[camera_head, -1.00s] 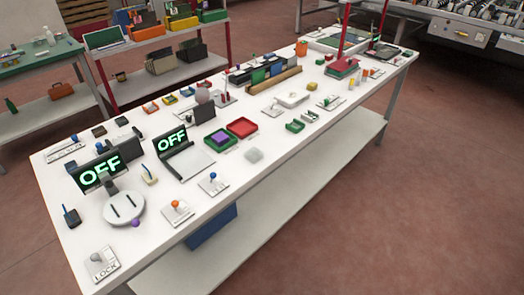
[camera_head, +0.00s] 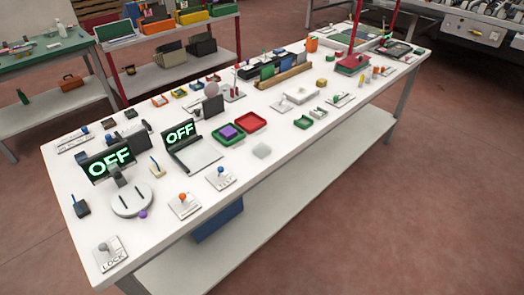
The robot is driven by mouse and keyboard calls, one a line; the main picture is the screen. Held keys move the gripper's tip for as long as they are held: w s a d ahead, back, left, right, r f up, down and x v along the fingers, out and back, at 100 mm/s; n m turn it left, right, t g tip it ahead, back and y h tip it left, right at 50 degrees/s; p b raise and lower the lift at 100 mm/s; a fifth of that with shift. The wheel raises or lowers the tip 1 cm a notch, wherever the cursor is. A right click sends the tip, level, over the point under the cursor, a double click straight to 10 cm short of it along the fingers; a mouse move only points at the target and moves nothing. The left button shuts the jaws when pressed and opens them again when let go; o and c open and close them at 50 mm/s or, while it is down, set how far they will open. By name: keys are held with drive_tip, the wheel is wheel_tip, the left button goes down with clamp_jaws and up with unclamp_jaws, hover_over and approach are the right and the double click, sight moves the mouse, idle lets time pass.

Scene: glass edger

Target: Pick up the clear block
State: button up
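The clear block (camera_head: 262,150) is a small pale, see-through piece lying on the white table (camera_head: 190,245). It sits in front of the red tray (camera_head: 250,122) and the green tray holding a purple block (camera_head: 229,132), to the right of the laptop-like device with an OFF screen (camera_head: 181,134). Nothing touches it. My gripper and arm are not in view.
A lever plate with a blue knob (camera_head: 220,178) and one with an orange knob (camera_head: 184,204) stand left of the block. The table's front edge is close, with bare surface around the block.

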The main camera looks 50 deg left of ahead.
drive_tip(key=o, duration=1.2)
